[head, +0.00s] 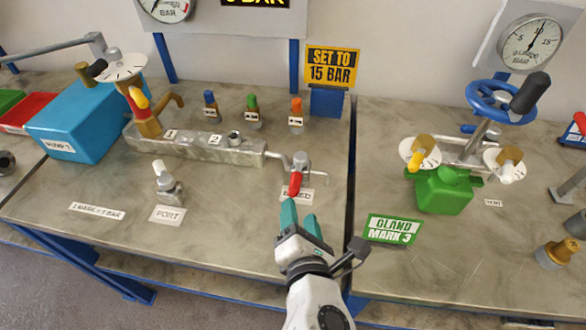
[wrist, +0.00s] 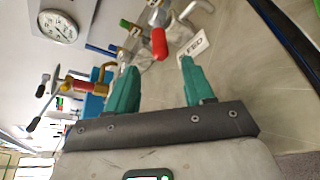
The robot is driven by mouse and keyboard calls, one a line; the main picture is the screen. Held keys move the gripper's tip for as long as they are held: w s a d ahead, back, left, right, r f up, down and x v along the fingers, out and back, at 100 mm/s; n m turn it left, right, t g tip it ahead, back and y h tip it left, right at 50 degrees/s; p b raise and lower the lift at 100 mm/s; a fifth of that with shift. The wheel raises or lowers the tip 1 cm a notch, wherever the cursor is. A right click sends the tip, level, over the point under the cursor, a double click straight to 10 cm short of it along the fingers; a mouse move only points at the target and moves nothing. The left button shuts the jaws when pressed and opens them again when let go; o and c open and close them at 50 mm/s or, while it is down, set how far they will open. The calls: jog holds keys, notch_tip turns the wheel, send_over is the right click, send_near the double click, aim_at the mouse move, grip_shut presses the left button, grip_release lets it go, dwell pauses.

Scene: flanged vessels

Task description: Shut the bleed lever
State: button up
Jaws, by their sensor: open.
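The bleed lever (head: 295,183) has a red handle on a small grey valve (head: 302,162) at the right end of the grey pipe manifold. Its handle hangs down toward the front of the bench. A white label, partly covered, lies beside it. My gripper (head: 299,215) has teal fingers and is just in front of the red handle, apart from it. In the wrist view the red handle (wrist: 159,43) shows beyond and between the open fingers (wrist: 160,85), with nothing held. The label (wrist: 193,47) reading partly "EED" lies to its right.
The grey manifold block (head: 200,148) runs left from the valve. A port fitting (head: 168,187) stands to the left. Blue, green and orange capped fittings (head: 253,112) stand behind. A green "Gland Mark 3" sign (head: 393,230) is to the right.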

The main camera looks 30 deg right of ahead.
aim_at(295, 184)
jog(key=x, duration=1)
jog(key=shift+w+d+p, duration=0.15)
jog(key=shift+w+p, duration=0.15)
jog(key=shift+w, duration=0.05)
jog(key=shift+c, duration=0.4)
grip_shut()
